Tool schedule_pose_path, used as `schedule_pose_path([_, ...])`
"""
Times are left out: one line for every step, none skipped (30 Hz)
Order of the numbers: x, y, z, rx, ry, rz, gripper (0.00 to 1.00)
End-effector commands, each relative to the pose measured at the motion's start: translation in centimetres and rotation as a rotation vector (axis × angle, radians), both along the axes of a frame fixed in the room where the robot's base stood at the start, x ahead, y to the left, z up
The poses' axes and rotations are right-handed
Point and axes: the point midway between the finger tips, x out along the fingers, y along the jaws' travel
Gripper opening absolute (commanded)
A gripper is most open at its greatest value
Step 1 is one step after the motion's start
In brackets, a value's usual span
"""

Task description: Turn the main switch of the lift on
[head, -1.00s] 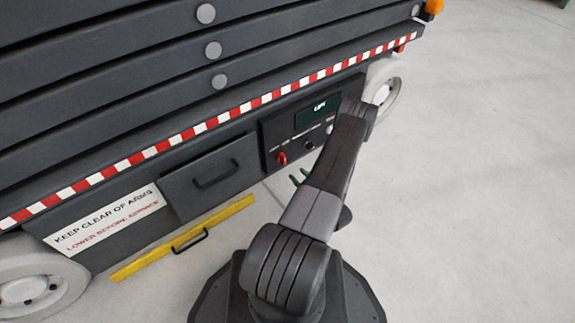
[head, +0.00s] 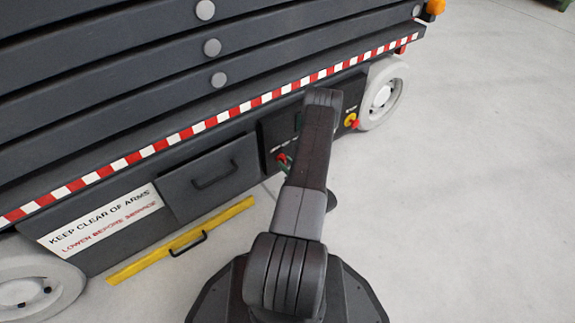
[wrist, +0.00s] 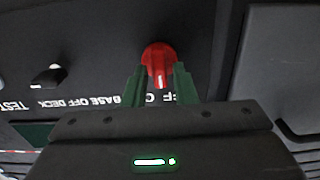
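The red rotary switch (wrist: 158,58), which I take for the main switch, is on the lift's dark control panel (wrist: 100,30). Its grip points toward my gripper in the wrist view, and the lettering beside it is partly hidden. My gripper (wrist: 159,84) is open, with one green finger on each side of the grip's end. I cannot tell whether the fingers touch it. In the head view the red switch (head: 281,156) shows just left of my arm, with a green fingertip close by. My arm hides most of the panel and gripper there.
A black selector knob (wrist: 47,77) sits beside the switch, near "BASE OFF DECK" lettering. A red-and-yellow stop button (head: 351,121) is right of my arm. A drawer with a handle (head: 214,176) and a yellow bar (head: 180,240) lie left. Floor at right is clear.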

Motion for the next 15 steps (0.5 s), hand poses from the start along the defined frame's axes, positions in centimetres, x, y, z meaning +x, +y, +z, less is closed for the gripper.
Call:
schedule_pose_path([-0.01, -0.01, 0.0, 0.0, 0.0, 0.0, 0.15])
schedule_pose_path([-0.02, -0.01, 0.0, 0.0, 0.0, 0.0, 0.09])
schedule_pose_path([-0.02, -0.01, 0.0, 0.0, 0.0, 0.0, 0.01])
schedule_pose_path([-0.02, -0.01, 0.0, 0.0, 0.0, 0.0, 0.0])
schedule_pose_path([-0.02, -0.01, 0.0, 0.0, 0.0, 0.0, 0.0])
schedule_pose_path([-0.02, -0.02, -0.01, 0.0, 0.0, 0.0, 0.0])
schedule_pose_path([-0.02, -0.02, -0.01, 0.001, 0.001, 0.0, 0.0])
schedule_pose_path([-0.03, -0.01, -0.01, 0.001, 0.001, 0.0, 0.0])
schedule_pose_path([-0.02, -0.02, -0.02, 0.003, 0.002, 0.0, 0.0])
schedule_pose_path([-0.02, -0.02, -0.03, 0.006, 0.004, 0.0, 0.0])
schedule_pose_path([-0.02, -0.02, -0.03, 0.009, 0.006, 0.0, 0.0])
schedule_pose_path([-0.03, -0.02, -0.04, 0.015, 0.011, 0.0, 0.0])
schedule_pose_path([-0.03, -0.02, -0.05, 0.02, 0.015, 0.0, 0.0])
schedule_pose_path([-0.03, -0.03, -0.06, 0.026, 0.019, 0.0, 0.0])
schedule_pose_path([-0.02, -0.04, -0.08, 0.038, 0.028, 0.0, 0.0])
